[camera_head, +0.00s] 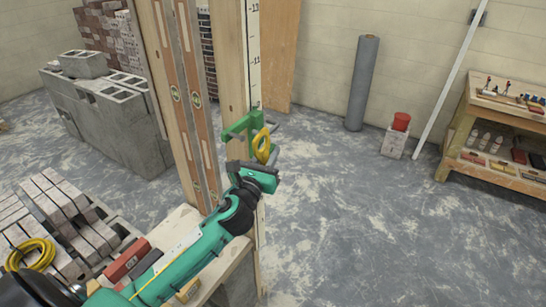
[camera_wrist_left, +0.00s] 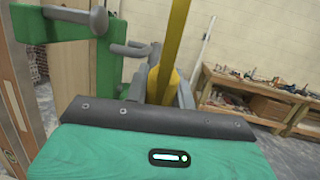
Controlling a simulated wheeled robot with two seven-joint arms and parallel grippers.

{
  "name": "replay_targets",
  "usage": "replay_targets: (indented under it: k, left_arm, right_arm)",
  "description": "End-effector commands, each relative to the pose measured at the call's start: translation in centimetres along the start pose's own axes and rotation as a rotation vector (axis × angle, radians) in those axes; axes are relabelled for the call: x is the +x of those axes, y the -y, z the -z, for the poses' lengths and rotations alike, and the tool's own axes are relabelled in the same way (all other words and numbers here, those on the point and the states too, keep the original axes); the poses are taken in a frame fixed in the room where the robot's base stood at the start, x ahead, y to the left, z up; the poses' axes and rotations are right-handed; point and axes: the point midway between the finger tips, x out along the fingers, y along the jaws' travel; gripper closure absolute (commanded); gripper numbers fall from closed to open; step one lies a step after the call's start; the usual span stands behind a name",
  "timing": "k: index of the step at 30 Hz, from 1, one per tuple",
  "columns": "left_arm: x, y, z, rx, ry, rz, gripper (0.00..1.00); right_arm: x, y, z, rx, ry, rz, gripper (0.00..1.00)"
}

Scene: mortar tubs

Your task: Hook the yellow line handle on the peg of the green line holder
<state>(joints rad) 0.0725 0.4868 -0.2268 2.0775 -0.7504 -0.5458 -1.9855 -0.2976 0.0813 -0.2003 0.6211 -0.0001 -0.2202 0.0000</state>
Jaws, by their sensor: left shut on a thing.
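The green line holder (camera_head: 238,127) is on the upright wooden post, by the measuring scale. In the left wrist view the holder (camera_wrist_left: 76,72) fills the left side, with grey rounded pegs or bars (camera_wrist_left: 128,50) on it. The yellow line handle (camera_head: 262,145) stands upright in my left gripper (camera_head: 262,161), just right of the holder. In the left wrist view the handle (camera_wrist_left: 173,52) rises between the grey fingers (camera_wrist_left: 160,92), which are shut on it. The handle appears right of the pegs, apart from them; their depth is hard to judge. My right gripper is not in view.
Wooden posts with spirit levels (camera_head: 186,95) stand left of the holder. A brick stack (camera_head: 60,220) with a yellow coil (camera_head: 32,254) is at lower left. Grey blocks (camera_head: 120,130) stand behind. A tool shelf (camera_head: 500,118) is at right.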

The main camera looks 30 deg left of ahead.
Motion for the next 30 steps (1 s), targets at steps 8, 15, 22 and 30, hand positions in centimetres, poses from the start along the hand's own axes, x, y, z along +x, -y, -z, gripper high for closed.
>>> replay_targets:
  k: [8,15,22,30]
  left_arm:
    - [0.2,-1.7,0.2,0.002,0.000,-0.001,0.98]
    - [0.4,-3.1,0.3,0.001,0.000,0.000,0.98]
    - [0.6,-4.5,0.4,0.000,0.000,0.000,0.98]
    - [0.9,-6.1,0.5,0.001,-0.001,-0.001,0.98]
  right_arm:
    - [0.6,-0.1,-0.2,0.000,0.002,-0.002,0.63]
    - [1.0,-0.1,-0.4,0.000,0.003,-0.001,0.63]
    - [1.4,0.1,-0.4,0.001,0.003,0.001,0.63]
    - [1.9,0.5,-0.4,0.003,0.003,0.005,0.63]
